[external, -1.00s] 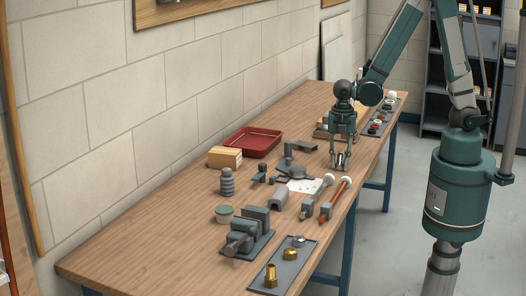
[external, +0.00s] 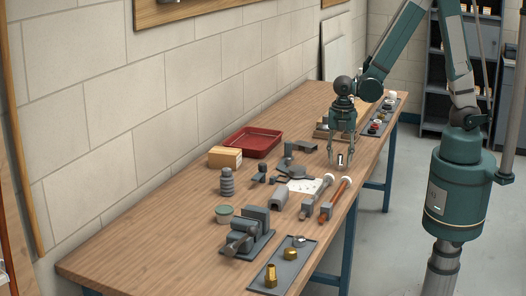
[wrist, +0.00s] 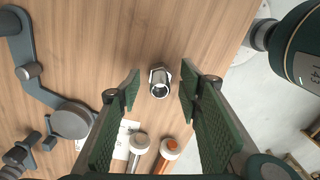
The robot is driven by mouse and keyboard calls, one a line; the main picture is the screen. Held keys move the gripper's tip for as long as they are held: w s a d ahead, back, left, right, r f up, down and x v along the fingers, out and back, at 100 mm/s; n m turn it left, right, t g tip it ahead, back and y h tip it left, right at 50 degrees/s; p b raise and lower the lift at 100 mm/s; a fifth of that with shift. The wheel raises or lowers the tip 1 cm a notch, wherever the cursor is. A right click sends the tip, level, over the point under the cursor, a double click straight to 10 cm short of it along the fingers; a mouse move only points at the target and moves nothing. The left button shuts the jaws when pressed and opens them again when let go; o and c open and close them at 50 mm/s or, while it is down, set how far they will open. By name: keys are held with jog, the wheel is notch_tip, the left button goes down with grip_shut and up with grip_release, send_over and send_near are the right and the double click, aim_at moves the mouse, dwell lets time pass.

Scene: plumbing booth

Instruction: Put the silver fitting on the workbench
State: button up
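The silver fitting (wrist: 159,83), with a hex collar and an open bore, stands on the bare wood of the workbench (wrist: 75,30) near its right edge. It also shows as a small bright piece in the external view (external: 340,159). My gripper (external: 341,156) points down just above it. In the wrist view its green padded fingers are spread wide on either side of the fitting, with visible gaps on both sides. My gripper is open and holds nothing.
Nearby lie a red-handled tool (external: 336,198), a white-ended tool (external: 317,195), a white paper (external: 303,185) and grey clamp parts (external: 290,172). A tray (external: 380,119) with small pieces lies behind my gripper. A red tray (external: 253,142) sits by the wall.

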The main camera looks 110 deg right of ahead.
aim_at(341, 155)
jog(key=shift+r+p, duration=0.8)
jog(key=shift+r, duration=4.5)
jog(key=shift+a+r, duration=0.35)
jog(key=shift+a, duration=0.05)
jog(key=s+a+r+m+t, duration=0.2)
jog(key=a+r+m, duration=0.4)
jog(key=a, duration=0.5)
jog(key=s+a+r+m+t, duration=0.2)
jog(key=a+r+m+t, duration=0.3)
jog(key=a+r, duration=0.5)
jog(key=shift+s+a+m, duration=0.15)
jog(key=shift+a+m, duration=0.25)
jog(key=shift+a, duration=0.75)
